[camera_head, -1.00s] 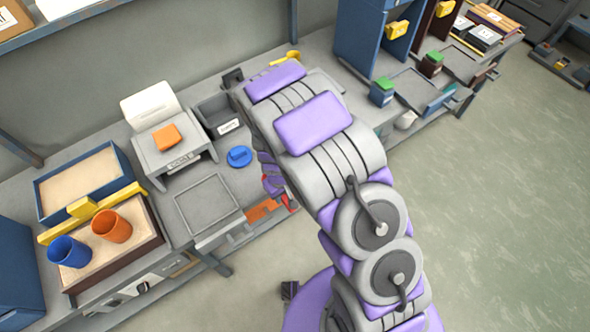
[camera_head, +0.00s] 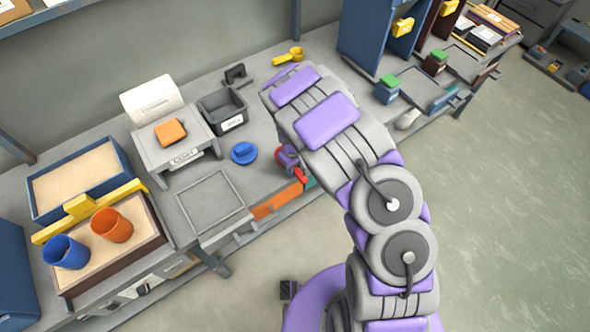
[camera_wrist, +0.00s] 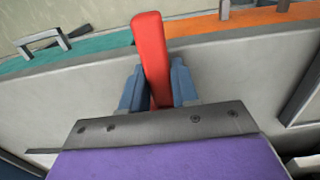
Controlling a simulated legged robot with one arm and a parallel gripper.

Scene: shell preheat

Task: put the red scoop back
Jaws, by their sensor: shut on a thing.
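My gripper (camera_wrist: 154,88) is shut on the red scoop (camera_wrist: 150,45), with its fingers on both sides of the red handle in the wrist view. The handle points up and away from the wrist, leaning slightly left. The scoop's bowl cannot be made out. In the head view a small red part of the scoop (camera_head: 301,176) shows below my purple wrist, at the bench's front edge; my arm hides most of the gripper there. It is too small to tell if the scoop touches anything.
Orange (camera_head: 276,201) and teal (camera_head: 310,182) fronts lie along the bench edge. A blue round object (camera_head: 243,152), a dark bin (camera_head: 223,106), a black bracket (camera_head: 235,74) and a yellow scoop (camera_head: 290,56) stand on the bench. Floor at right is clear.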

